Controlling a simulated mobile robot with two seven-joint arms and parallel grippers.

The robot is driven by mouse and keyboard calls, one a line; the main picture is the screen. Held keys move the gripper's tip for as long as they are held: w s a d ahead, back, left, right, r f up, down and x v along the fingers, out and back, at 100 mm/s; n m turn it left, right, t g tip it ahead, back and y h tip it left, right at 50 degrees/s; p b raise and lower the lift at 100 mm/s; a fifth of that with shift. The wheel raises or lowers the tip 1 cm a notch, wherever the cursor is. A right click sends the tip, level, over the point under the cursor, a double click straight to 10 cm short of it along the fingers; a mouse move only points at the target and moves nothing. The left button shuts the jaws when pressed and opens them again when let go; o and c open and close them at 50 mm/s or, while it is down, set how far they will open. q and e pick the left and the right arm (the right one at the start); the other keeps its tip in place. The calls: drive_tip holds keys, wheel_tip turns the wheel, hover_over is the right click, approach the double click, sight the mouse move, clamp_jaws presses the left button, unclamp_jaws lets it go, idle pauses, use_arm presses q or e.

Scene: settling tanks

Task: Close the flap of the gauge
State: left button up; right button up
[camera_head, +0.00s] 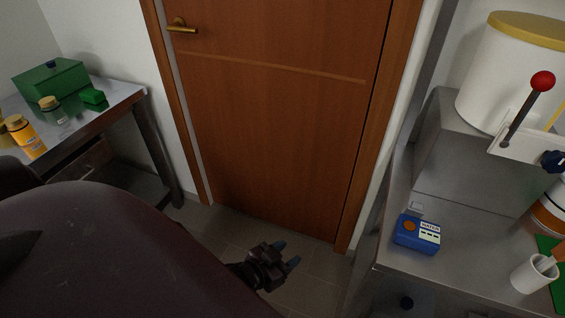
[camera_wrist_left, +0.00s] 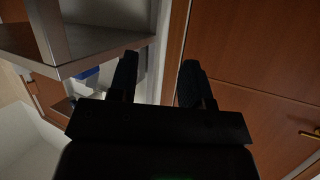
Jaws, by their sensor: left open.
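The gauge appears to be the small blue box (camera_head: 417,233) on the metal worktop at the right. It has an orange round face and a pale label. A small pale flap (camera_head: 416,208) stands up at its back edge, open. My left gripper (camera_head: 286,254) is left of the worktop, in front of the door, apart from the gauge. Its fingers are spread and empty; they also show in the left wrist view (camera_wrist_left: 160,65). A blue patch (camera_wrist_left: 88,76) shows there, too unclear to name. My right gripper is not in view.
The worktop (camera_head: 393,262) edge lies between my left gripper and the gauge. A grey housing (camera_head: 460,160) with a red-knobbed lever (camera_head: 542,82) stands behind the gauge. A white cup (camera_head: 533,275) stands to its right. The floor before the door (camera_head: 270,110) is clear.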

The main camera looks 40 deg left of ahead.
use_arm(q)
drive_tip(key=shift+s+a+f, duration=0.15)
drive_tip(key=shift+s, duration=0.2)
idle(0.3)
